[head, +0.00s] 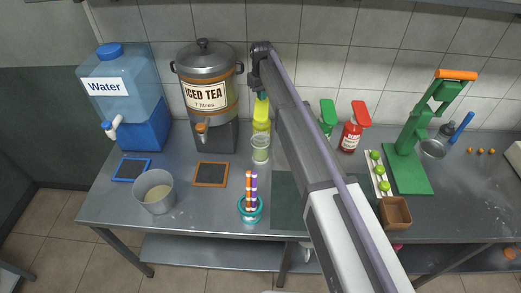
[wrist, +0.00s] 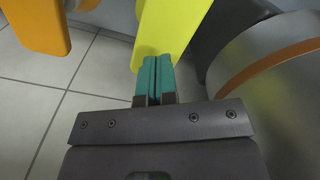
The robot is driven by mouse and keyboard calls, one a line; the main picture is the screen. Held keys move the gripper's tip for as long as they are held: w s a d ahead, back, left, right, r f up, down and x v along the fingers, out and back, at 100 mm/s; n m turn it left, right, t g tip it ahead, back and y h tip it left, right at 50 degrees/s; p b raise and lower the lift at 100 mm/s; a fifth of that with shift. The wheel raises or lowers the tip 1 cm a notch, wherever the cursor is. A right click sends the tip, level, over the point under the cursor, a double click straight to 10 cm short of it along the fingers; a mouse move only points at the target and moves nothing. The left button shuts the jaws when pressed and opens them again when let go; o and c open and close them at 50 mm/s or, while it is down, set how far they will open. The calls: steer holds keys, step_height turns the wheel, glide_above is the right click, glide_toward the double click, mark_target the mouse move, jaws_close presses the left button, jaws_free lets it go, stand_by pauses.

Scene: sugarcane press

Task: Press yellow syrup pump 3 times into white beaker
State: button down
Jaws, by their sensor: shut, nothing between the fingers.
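The yellow syrup pump bottle (head: 262,115) stands at the back of the counter, just right of the iced tea dispenser. A pale, see-through beaker (head: 260,150) with greenish contents stands in front of it. My arm reaches over the counter and its end points down above the yellow pump, covering its top in the head view. In the wrist view my gripper (wrist: 153,79) is shut and empty, with teal fingertips together. The yellow pump part (wrist: 170,30) fills the upper middle there, right at the fingertips. I cannot tell whether they touch it.
The iced tea dispenser (head: 205,95) is close on the left; its round metal side shows in the wrist view (wrist: 275,85). A green bottle (head: 327,118) and red bottle (head: 352,130) stand right. A grey pot (head: 154,191) and a cup of coloured sticks (head: 250,208) stand nearer the front.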

mark_target(262, 104)
steer(key=shift+f, duration=0.2)
stand_by(0.4)
steer(key=shift+f+b, duration=2.5)
steer(key=shift+b, duration=0.15)
steer(key=shift+r+p, duration=2.65)
step_height(262, 104, up, 6)
steer(key=p, duration=0.6)
